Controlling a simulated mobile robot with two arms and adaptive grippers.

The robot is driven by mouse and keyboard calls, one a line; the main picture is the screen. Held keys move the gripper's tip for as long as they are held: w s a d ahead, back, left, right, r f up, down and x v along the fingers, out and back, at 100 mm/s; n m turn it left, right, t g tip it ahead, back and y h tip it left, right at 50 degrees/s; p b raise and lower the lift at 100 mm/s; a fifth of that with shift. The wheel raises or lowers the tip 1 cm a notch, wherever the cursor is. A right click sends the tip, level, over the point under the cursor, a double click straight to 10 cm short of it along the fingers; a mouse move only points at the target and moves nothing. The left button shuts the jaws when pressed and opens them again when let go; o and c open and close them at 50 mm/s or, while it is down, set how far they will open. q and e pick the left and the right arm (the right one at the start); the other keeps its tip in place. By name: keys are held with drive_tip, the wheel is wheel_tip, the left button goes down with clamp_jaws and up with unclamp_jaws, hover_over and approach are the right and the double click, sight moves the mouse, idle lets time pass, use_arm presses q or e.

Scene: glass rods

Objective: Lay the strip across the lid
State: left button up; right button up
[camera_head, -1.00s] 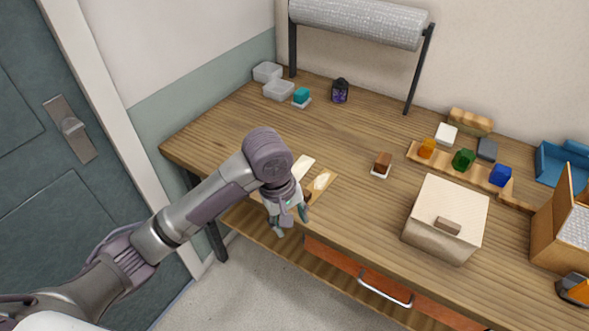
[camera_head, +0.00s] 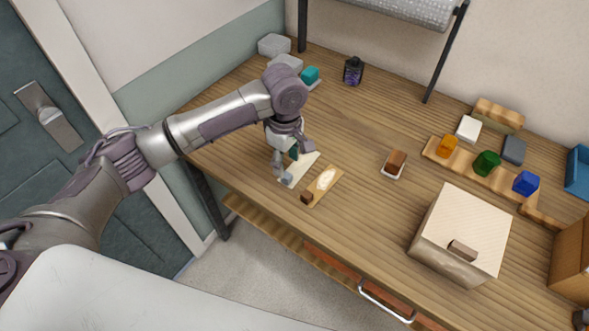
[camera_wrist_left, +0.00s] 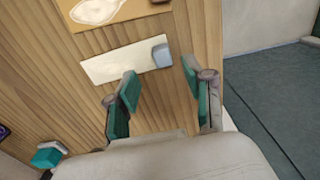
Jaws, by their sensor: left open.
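A thin cream strip (camera_head: 306,163) with a grey-blue block (camera_head: 287,178) on its front end lies flat near the table's front left edge. Both show in the left wrist view, the strip (camera_wrist_left: 112,64) just beyond the fingers and the block (camera_wrist_left: 161,56) at its right end. My left gripper (camera_head: 290,160) is open and empty, over or just beside the strip; its teal-padded fingers (camera_wrist_left: 160,84) stand apart, and I cannot tell how high. A pale box with a light lid (camera_head: 466,222) and brown handle (camera_head: 462,250) stands at the right. My right gripper is not in view.
A wooden card (camera_head: 332,177) with a white oval and brown block (camera_head: 307,198) lies beside the strip. A brown block on a white base (camera_head: 395,163) lies mid-table. Coloured blocks sit on a wooden rack (camera_head: 468,169) behind the box. Bare tabletop (camera_head: 360,215) lies between card and box.

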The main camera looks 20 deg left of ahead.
sight(287, 175)
use_arm(q)
drive_tip(key=shift+s+f, duration=0.15)
drive_tip(key=shift+f, duration=0.45)
wheel_tip(287, 175, down, 4)
drive_tip(key=shift+s+r+p, duration=0.15)
drive_tip(key=shift+r+p, duration=0.05)
drive_tip(key=shift+p, duration=0.3)
drive_tip(key=shift+f, duration=0.3)
drive_tip(key=shift+d, duration=0.1)
drive_tip(key=c, duration=0.9)
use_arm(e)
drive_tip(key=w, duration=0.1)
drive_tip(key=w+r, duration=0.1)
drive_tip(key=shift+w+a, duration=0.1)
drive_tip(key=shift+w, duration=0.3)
use_arm(q)
drive_tip(key=shift+r, duration=0.15)
